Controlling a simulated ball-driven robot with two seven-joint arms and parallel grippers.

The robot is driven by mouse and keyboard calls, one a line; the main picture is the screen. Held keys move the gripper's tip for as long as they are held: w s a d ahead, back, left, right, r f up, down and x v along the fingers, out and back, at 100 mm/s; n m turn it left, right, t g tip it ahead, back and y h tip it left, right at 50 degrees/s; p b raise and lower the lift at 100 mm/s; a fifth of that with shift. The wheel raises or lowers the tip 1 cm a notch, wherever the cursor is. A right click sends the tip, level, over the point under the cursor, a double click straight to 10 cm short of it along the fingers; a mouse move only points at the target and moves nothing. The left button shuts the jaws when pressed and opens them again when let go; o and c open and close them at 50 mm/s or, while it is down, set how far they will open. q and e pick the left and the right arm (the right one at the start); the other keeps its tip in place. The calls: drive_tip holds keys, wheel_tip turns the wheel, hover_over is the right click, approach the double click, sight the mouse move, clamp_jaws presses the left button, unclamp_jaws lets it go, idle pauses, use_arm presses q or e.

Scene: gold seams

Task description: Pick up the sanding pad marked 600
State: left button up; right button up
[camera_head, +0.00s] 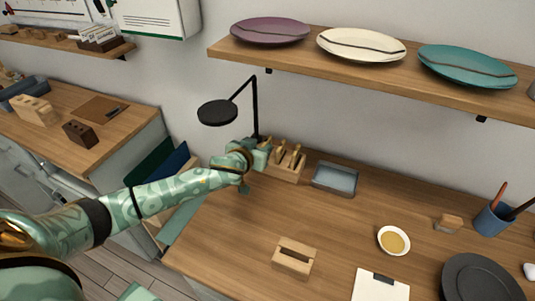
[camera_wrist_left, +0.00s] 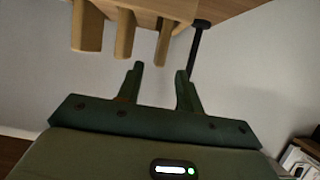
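No marking 600 can be read in either view, so I cannot tell which thing is the sanding pad. A small tan block (camera_head: 449,222) with a brownish top lies on the right of the bench, beside the blue cup, and may be a pad. My left gripper (camera_head: 266,152) is beside the wooden tool holder (camera_head: 285,168) at the back of the bench, far from that block. In the left wrist view its two green fingers (camera_wrist_left: 160,72) stand apart with nothing between them. Pale wooden pieces (camera_wrist_left: 125,32) show beyond the fingertips. My right gripper is not in view.
A black lamp (camera_head: 218,112) stands behind my left gripper. A grey tray (camera_head: 335,179), slotted wooden block (camera_head: 294,258), white dish (camera_head: 393,241), dark plate (camera_head: 480,279) and blue cup (camera_head: 493,218) stand on the bench. A shelf (camera_head: 385,73) with plates overhangs the back.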

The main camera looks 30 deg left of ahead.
sight(265, 143)
use_arm(q)
drive_tip(key=shift+w+f, duration=0.1)
drive_tip(key=shift+w, duration=0.15)
drive_tip(key=b+x, duration=0.2)
drive_tip(key=x, duration=0.3)
drive_tip(key=shift+d+f, duration=0.1)
clamp_jaws()
